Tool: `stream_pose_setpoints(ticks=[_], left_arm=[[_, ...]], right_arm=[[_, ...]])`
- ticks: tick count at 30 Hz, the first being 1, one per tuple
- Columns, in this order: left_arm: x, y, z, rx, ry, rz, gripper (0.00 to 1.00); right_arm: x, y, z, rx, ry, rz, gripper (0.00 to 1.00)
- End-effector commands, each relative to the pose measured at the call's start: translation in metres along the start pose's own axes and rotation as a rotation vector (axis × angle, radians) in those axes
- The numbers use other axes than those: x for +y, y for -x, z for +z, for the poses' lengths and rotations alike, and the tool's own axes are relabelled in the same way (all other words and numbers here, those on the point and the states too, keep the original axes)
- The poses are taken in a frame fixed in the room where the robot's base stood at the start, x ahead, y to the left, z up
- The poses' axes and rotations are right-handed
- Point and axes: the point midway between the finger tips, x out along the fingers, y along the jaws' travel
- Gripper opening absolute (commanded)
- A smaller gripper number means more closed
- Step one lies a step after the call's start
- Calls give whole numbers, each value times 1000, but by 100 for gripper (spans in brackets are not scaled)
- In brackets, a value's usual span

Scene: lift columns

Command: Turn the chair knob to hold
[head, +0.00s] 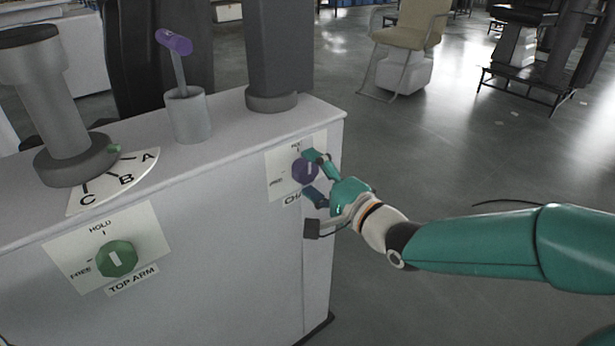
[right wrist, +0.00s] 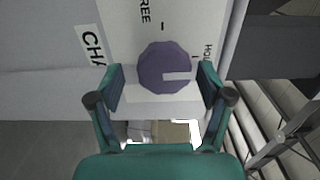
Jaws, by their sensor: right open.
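The chair knob (head: 305,172) is a purple faceted dial on a white label plate at the right end of the grey cabinet front. In the right wrist view the knob (right wrist: 164,68) has a white pointer bar aimed right, toward the side with the partly hidden HOLD label (right wrist: 207,51). The FREE label (right wrist: 144,10) is above it. My right gripper (head: 313,178) is open, with its fingers on either side of the knob. The wrist view of this gripper (right wrist: 161,87) shows a small gap beside each finger. My left gripper is not in view.
A green TOP ARM knob (head: 117,259) is on the left of the cabinet front. On the cabinet top (head: 232,135) stand a grey column, a purple-handled lever (head: 177,62) and a dark column (head: 279,45).

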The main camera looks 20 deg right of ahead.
Motion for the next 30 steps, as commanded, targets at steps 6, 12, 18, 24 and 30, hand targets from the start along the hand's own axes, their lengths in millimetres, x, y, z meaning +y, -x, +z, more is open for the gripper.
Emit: stream_pose_setpoints(ticks=[6, 12, 18, 24, 30], left_arm=[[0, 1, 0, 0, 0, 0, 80], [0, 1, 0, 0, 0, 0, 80], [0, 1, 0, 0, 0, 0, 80], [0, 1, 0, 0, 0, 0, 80], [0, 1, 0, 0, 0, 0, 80]], right_arm=[[-2, 3, 0, 0, 1, -4, 79], [-2, 25, -1, 3, 2, -5, 79], [-2, 66, -1, 5, 3, -5, 79], [0, 102, 0, 4, 1, -2, 79], [1, 121, 0, 3, 1, -1, 79]])
